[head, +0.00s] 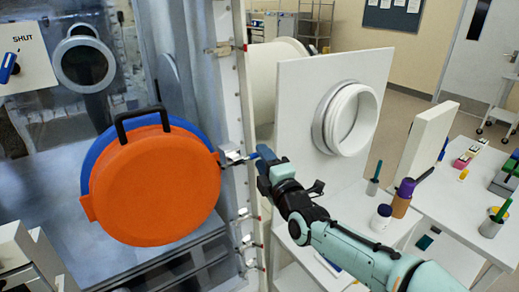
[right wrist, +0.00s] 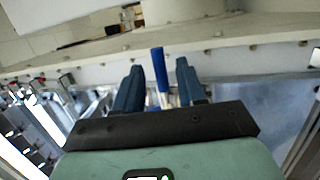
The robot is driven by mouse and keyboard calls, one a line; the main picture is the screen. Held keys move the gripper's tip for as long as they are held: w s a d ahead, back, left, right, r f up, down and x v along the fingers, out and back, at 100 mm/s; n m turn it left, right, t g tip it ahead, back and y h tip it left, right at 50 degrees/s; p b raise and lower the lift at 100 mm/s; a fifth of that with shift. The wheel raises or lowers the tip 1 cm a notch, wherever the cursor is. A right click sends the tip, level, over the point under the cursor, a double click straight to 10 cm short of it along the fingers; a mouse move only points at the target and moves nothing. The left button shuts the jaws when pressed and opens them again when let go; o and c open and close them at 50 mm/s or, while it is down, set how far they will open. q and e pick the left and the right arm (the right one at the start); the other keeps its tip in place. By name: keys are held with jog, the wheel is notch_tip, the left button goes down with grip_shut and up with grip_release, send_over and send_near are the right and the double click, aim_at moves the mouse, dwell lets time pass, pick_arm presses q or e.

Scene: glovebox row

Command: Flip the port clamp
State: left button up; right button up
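The port clamp shows in the head view as a small metal bracket (head: 232,157) with a blue handle on the frame edge, right of the orange round door (head: 155,188). My right gripper (head: 265,166) reaches it from the lower right. In the right wrist view, the blue handle (right wrist: 158,68) stands between the two dark blue fingers of my right gripper (right wrist: 158,82). A gap shows on each side of the handle, so the gripper is open. Whether a finger touches the handle is unclear.
A white panel with a round port (head: 348,118) stands behind my right arm. A white table (head: 440,205) at right holds a purple-capped bottle (head: 403,198) and cups. A blue-handled lever (head: 8,68) beside a SHUT sign is at upper left.

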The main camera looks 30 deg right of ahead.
jog(key=shift+w+d+r+p, duration=0.15)
jog(key=shift+w+p, duration=0.2)
jog(key=shift+w, duration=1.05)
jog(key=shift+c, duration=0.4)
grip_shut()
jog(key=shift+d, duration=0.1)
